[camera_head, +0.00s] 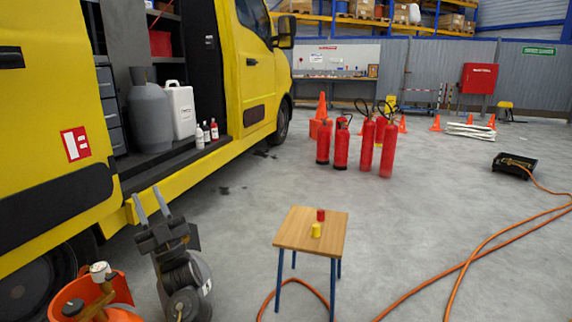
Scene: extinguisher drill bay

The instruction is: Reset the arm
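My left gripper (151,207) is at the lower left, pointing up, with its two fingers spread apart and nothing between them. It is in front of the yellow van's side, left of a small wooden stool (300,238). The stool has blue legs and stands on the floor at the lower middle. The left gripper is apart from the stool. My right gripper does not show.
A yellow van (200,170) with an open side bay fills the left. An orange object with a gauge (99,272) is at the lower left. Several red extinguishers (366,146) stand behind the stool. An orange hose (470,262) crosses the floor at right. Floor between is clear.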

